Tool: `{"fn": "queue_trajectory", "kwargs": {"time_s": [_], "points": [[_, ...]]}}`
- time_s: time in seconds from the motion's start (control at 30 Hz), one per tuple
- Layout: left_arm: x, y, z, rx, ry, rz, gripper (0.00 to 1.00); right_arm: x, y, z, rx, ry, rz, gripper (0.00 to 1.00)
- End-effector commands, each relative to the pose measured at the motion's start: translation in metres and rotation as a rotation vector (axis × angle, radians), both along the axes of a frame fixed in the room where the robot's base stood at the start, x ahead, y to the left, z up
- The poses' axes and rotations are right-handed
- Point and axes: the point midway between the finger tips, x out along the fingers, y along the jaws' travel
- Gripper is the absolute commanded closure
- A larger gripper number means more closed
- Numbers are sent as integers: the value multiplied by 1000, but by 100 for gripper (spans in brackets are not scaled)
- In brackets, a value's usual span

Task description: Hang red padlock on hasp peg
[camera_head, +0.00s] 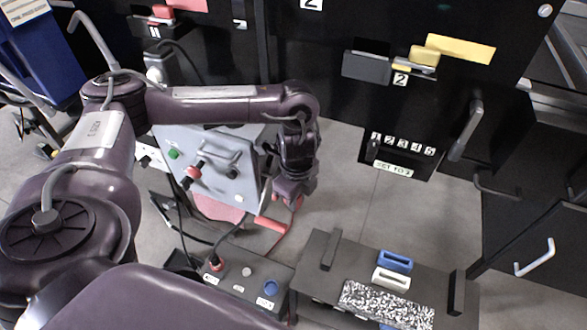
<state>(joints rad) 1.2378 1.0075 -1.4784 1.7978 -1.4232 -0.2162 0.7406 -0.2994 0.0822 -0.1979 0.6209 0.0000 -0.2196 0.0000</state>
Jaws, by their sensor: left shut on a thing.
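My left gripper (292,200) hangs pointing down at the centre of the head view, just right of a grey control box. It is shut on a small red thing (297,203), which looks like the red padlock. Only a bit of red shows at the fingertips; the fingers hide the rest. The grey control box (215,150) has a green button, a red-tipped switch and a metal handle (233,162) on its face. I cannot make out the hasp peg for certain. My right gripper is not in view.
A red bar (270,224) sticks out low beside the control box, close below the gripper. A dark bench (318,276) at the front holds blue and white handled blocks (391,278). A black button box (245,273) stands left of it. Bare floor (385,215) lies to the right.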

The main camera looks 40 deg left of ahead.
Motion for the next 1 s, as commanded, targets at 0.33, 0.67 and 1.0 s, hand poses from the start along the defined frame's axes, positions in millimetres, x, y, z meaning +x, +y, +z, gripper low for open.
{"fn": "queue_trajectory", "kwargs": {"time_s": [0.33, 0.67, 1.0], "points": [[21, 5, -4, 0, 0, 0, 100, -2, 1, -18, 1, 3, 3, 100], [38, 9, -6, -1, 2, 1, 100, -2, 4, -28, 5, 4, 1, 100], [48, 11, -10, 0, -8, 3, 100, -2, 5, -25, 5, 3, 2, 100]]}}
